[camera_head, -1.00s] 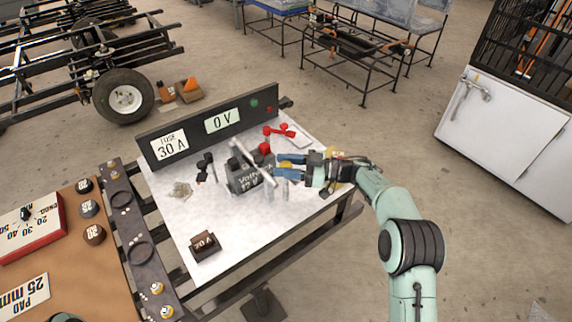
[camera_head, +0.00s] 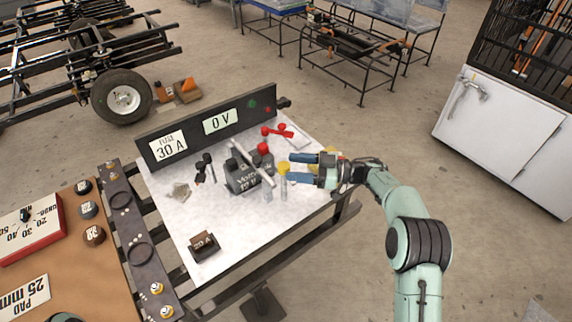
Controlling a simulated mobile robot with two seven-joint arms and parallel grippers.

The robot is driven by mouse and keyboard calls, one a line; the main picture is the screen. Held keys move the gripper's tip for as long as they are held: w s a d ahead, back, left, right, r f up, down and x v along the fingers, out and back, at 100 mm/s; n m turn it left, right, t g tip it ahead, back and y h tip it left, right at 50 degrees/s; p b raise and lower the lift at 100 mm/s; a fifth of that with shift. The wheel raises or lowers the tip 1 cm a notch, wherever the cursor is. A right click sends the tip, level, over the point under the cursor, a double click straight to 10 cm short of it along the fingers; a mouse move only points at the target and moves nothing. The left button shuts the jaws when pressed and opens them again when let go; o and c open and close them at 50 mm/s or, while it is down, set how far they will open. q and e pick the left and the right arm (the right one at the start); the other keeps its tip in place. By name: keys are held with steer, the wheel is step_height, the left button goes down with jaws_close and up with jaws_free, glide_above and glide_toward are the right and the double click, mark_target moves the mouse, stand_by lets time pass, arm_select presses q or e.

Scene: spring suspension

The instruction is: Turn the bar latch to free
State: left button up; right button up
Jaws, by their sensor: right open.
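The bar latch, a light grey bar (camera_head: 253,162), lies diagonally across the top of a dark battery-like box (camera_head: 240,178) on the white bench top. My right gripper (camera_head: 289,166) is open, with blue fingers pointing left, just right of the box. A yellow-topped post (camera_head: 284,170) stands at or between its fingertips; I cannot tell if they touch it. The fingers are apart from the bar. My left gripper is not in view.
A dark panel (camera_head: 190,145) reading 30 A and 0 V stands along the bench's back edge. Red parts (camera_head: 278,131) lie behind the box. A brown 30 A block (camera_head: 204,246) sits at the front left. The bench's front middle is clear.

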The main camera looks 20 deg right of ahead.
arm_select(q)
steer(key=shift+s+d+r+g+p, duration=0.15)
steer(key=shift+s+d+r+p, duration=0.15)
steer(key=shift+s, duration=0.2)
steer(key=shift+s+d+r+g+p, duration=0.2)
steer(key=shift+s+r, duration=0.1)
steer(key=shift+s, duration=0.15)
arm_select(e)
steer(key=v, duration=0.9)
steer(key=shift+d, duration=0.25)
steer(key=shift+s, duration=0.1)
